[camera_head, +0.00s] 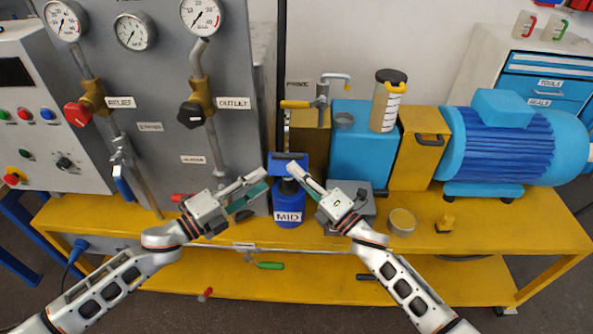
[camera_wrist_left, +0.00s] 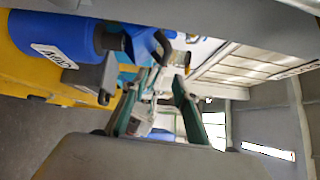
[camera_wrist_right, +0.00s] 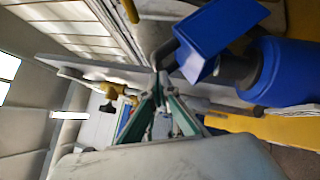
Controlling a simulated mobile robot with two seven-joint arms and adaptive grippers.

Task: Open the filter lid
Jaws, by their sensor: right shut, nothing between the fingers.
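The filter is a blue upright cylinder with a MID label (camera_head: 289,203) at the middle of the yellow bench. A blue block-like part (camera_head: 288,160) sits at its top; it also shows in the right wrist view (camera_wrist_right: 220,38). My left gripper (camera_head: 270,180) is open at the left of the filter top, with nothing visible between its fingers (camera_wrist_left: 157,88). My right gripper (camera_head: 293,170) is shut and empty; its fingertips (camera_wrist_right: 160,88) are close beside the blue part. I cannot tell whether they touch. The lid's joint is partly hidden by the fingers.
A grey panel with gauges, a red relief valve (camera_head: 78,113) and a black outlet valve (camera_head: 193,113) stands behind left. A round tin (camera_head: 401,222) lies right of my right gripper.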

